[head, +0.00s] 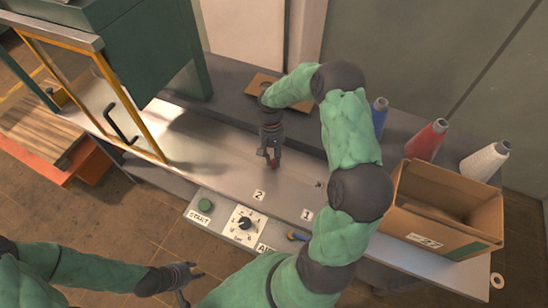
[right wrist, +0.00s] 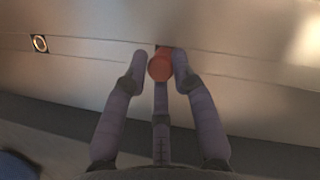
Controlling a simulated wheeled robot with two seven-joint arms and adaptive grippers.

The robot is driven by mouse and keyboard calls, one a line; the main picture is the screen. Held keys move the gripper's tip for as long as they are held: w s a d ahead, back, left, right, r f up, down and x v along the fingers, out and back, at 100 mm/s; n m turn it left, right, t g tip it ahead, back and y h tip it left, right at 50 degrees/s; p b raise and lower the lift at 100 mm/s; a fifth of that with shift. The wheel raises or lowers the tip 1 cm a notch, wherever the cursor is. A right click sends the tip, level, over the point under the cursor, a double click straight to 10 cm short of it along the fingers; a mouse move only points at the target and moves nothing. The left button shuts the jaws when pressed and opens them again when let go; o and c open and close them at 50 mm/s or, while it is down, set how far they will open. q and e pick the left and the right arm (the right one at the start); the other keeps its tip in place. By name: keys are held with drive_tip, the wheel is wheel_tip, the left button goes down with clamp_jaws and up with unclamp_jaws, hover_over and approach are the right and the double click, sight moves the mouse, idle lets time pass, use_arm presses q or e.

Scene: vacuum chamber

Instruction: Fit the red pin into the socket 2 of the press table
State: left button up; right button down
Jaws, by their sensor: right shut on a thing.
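The red pin (right wrist: 160,67) is between the fingertips of my right gripper (right wrist: 158,62), which is shut on it. In the head view the pin (head: 274,163) points down at the press table (head: 215,150), behind the printed label 2 (head: 258,195). In the right wrist view a small dark edge shows just beyond the pin; socket 2 is otherwise hidden by it. I cannot tell whether the tip is above the socket or inside it. Socket 1 (head: 319,184) is visible to the right, also in the wrist view (right wrist: 39,43). My left gripper (head: 192,285) is open and empty, low at the left.
A green press housing with a yellow-framed guard (head: 140,110) stands at the left. A control panel (head: 235,222) is on the front edge. A cardboard box (head: 440,215) and several thread cones (head: 427,140) stand at the right. A flat brown piece (head: 258,84) lies behind.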

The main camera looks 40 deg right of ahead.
drive_tip(key=shift+f, duration=0.15)
drive_tip(key=c, duration=0.9)
unclamp_jaws()
drive_tip(key=shift+c, duration=0.2)
drive_tip(key=v, duration=1.2)
